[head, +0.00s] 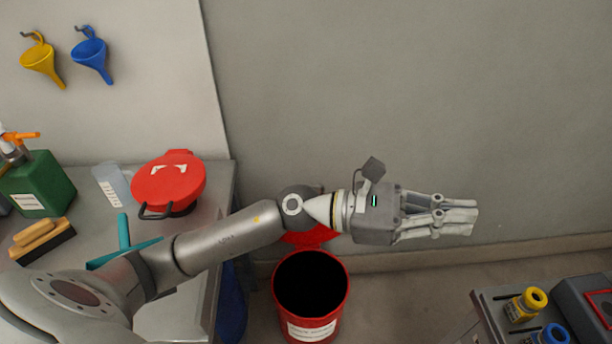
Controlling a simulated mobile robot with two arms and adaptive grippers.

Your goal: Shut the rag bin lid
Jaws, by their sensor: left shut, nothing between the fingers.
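The rag bin (341,309) is a red round bin with a white label, standing on the floor right of the bench. Its dark mouth is uncovered. Its red lid (312,238) stands raised at the back of the bin, partly hidden behind my left arm. My left gripper (475,217) is shut and empty. It reaches out to the right, past the bin and lid, in front of the grey wall. My right gripper is not in the head view.
On the grey bench (207,235) at left are a red lidded can (168,184), a green bottle (42,185), a brush (42,241) and a teal tool (124,232). Two funnels hang above. At bottom right, a grey surface (490,308) holds yellow-capped (533,299) and blue-capped containers (554,335).

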